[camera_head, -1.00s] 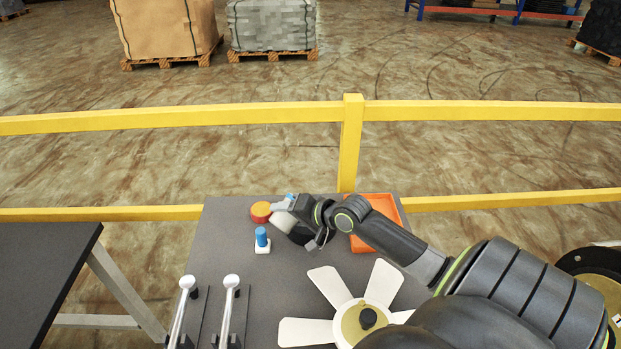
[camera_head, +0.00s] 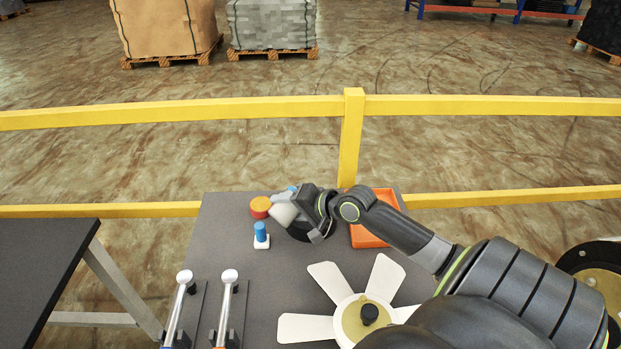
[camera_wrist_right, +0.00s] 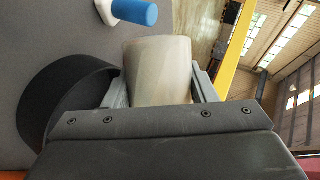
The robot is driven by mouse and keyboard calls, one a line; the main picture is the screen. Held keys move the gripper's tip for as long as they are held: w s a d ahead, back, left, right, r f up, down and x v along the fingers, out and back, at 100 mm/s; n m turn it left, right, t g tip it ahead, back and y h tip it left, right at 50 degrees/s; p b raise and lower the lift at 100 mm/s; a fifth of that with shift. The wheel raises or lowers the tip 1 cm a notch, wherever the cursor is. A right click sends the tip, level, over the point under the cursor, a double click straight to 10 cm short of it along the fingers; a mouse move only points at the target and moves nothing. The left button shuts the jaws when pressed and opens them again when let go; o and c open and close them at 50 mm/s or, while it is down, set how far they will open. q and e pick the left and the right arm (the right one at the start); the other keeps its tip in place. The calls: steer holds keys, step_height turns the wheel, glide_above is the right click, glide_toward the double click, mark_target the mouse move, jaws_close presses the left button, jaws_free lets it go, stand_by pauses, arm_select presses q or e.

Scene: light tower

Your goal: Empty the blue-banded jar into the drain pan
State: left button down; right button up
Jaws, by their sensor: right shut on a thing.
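My right gripper (camera_head: 290,205) is shut on a pale grey-white jar (camera_head: 283,211), which it holds tilted at the back of the grey table. In the right wrist view the jar (camera_wrist_right: 158,72) sits between the two fingers. No blue band shows on the jar in that view. A bit of blue (camera_head: 292,188) shows beside the gripper in the head view; I cannot tell if it belongs to the jar. A black round pan (camera_wrist_right: 38,108) is beside the jar in the wrist view, and in the head view mostly hidden under the gripper. My left gripper is out of view.
A white block with a blue peg (camera_head: 260,231) and an orange-red round thing (camera_head: 260,206) are close to the jar. An orange tray (camera_head: 384,198) is behind my right arm. A white-bladed fan (camera_head: 327,282) and two levers (camera_head: 226,305) stand nearer. A yellow rail (camera_head: 350,150) runs behind.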

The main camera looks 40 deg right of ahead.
steer(key=shift+r+b, duration=0.1)
steer(key=shift+b, duration=0.25)
steer(key=shift+w+d+f+m+y+b, duration=0.1)
steer(key=shift+d+f+m+y+b, duration=0.1)
steer(key=shift+d+m+y+b, duration=0.2)
steer(key=shift+d+f+m+y+b, duration=0.15)
steer(key=shift+d+m+y+b, duration=0.15)
steer(key=shift+d+b, duration=0.2)
stand_by(0.6)
steer(key=shift+d+r+m+t+y+b, duration=0.3)
steer(key=shift+r+m+y+b, duration=0.1)
steer(key=shift+m, duration=0.1)
stand_by(1.3)
steer(key=shift+d+f+m+y+b, duration=0.15)
steer(key=shift+f+m+y+b, duration=0.35)
steer(key=shift+b, duration=0.65)
stand_by(0.4)
